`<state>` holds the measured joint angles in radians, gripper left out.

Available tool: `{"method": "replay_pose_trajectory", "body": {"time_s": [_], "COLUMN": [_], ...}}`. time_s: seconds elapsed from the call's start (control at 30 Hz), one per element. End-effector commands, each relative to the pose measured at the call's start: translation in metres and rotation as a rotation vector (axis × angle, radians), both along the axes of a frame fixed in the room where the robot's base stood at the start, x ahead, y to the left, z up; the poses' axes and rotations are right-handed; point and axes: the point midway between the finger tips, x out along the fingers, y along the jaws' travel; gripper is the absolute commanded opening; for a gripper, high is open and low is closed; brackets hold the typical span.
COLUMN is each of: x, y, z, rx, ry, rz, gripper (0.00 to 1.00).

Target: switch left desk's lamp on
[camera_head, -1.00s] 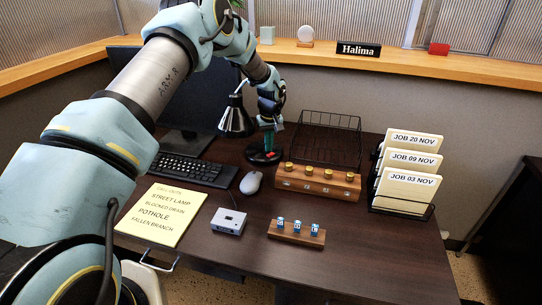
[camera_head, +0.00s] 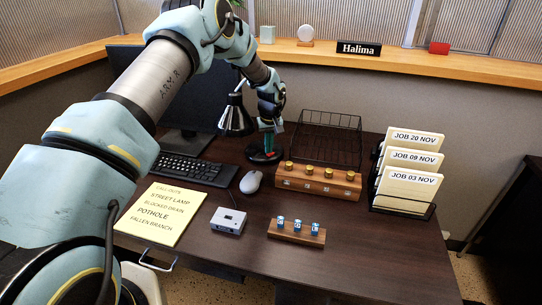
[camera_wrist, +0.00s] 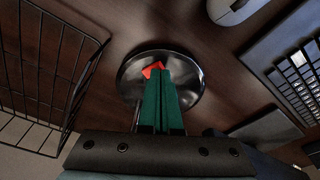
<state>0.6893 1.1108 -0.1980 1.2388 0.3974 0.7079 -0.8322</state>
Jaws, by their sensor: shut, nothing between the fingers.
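The desk lamp has a silver cone shade (camera_head: 236,117) and a round dark base (camera_head: 264,154) on the desk (camera_head: 340,240). In the wrist view the lamp base (camera_wrist: 190,94) is glossy, with a red switch (camera_wrist: 152,70) on it. My gripper (camera_head: 268,147) is over the base, pointing down. In the wrist view its green fingers (camera_wrist: 160,74) are shut with nothing between them, and their tips overlap the red switch. I cannot tell whether they touch it. The fingers hide part of the switch. No glow shows from the shade.
A wire tray (camera_head: 328,140) and a wooden block with brass knobs (camera_head: 318,181) stand right of the lamp. A mouse (camera_head: 251,181) and keyboard (camera_head: 190,169) lie to the left. A file rack (camera_head: 402,206) stands at the right. The front right of the desk is clear.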

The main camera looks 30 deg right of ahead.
Motion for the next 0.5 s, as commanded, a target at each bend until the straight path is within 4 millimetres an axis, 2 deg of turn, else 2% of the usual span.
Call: {"method": "replay_pose_trajectory", "body": {"time_s": [0.5], "x": [0.0], "y": [-0.0002], "z": [-0.0076], "rx": [0.0], "ry": [0.0], "rz": [0.0], "gripper": [0.0]}}
